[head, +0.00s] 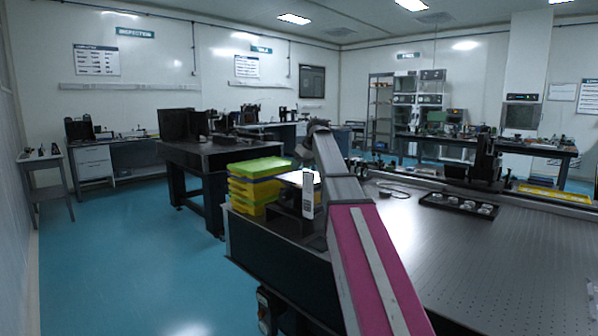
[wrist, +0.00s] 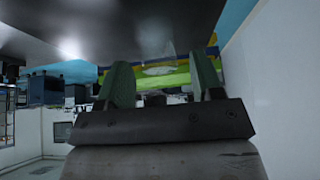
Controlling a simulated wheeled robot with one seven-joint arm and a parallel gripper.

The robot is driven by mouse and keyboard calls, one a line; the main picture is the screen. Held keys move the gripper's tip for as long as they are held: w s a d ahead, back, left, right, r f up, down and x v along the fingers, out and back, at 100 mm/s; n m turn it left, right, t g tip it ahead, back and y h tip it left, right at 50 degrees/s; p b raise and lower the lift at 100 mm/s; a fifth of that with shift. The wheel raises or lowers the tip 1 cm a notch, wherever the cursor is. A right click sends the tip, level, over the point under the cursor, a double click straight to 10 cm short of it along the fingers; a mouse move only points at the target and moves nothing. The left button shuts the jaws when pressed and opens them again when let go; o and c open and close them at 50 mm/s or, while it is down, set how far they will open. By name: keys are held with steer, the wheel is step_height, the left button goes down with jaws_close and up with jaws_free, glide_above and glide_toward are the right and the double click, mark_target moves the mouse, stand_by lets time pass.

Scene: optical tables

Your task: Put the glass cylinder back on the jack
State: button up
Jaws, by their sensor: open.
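My gripper (wrist: 162,72) is open in the wrist view, its two greenish fingers apart with no object clearly held between them. In the head view my arm reaches over the near optical table (head: 430,255), and its far end hides part of what stands there. I cannot make out the glass cylinder in either view. I cannot pick out the jack for certain either.
Stacked green, yellow and blue crates (head: 252,190) stand at the near table's left corner. A white labelled device (head: 308,194) stands beside my arm. A black tray (head: 432,199) holds several round parts. The table's right front is clear. Another dark table (head: 205,152) stands behind left.

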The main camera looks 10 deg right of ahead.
steer(key=v, duration=0.9)
